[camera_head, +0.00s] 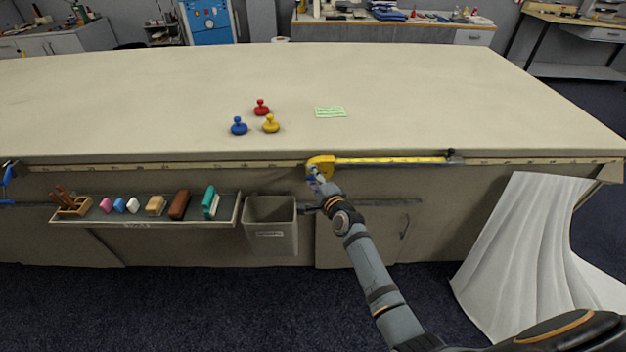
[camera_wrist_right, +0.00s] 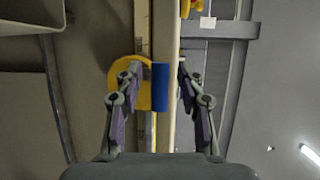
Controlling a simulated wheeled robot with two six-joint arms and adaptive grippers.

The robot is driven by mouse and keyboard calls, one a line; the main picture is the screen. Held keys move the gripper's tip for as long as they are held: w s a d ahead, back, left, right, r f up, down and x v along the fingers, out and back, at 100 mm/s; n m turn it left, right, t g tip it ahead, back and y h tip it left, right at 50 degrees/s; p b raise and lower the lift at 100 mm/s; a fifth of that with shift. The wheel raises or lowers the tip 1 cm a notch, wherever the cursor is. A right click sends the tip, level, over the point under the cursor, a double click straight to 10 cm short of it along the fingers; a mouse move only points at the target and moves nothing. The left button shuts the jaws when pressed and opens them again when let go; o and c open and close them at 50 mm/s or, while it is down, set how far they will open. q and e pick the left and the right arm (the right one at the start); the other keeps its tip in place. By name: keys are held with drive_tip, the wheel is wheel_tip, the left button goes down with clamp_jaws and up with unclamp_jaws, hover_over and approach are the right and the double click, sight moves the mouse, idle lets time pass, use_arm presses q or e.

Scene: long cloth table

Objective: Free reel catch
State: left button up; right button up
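A yellow reel (camera_head: 320,161) with a yellow tape sits at the table's front edge. Its tape (camera_head: 390,161) runs out to the right along the edge to a dark fitting (camera_head: 453,157). In the right wrist view the yellow reel body (camera_wrist_right: 146,98) shows with a blue block (camera_wrist_right: 160,87), which may be its catch. My right gripper (camera_head: 318,178) is at the reel from the front. In the wrist view its fingers (camera_wrist_right: 159,72) are apart on either side of the blue block, the left one overlapping the yellow body. A gap shows beside the right finger. My left gripper is out of view.
Blue, red and yellow knobbed pieces (camera_head: 239,126) and a green note (camera_head: 330,112) lie on the table (camera_head: 430,95). A shelf of tools (camera_head: 140,222) and a grey bin (camera_head: 270,225) hang at the front. White cloth (camera_head: 525,250) drapes at right.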

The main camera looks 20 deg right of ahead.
clamp_jaws()
idle(0.5)
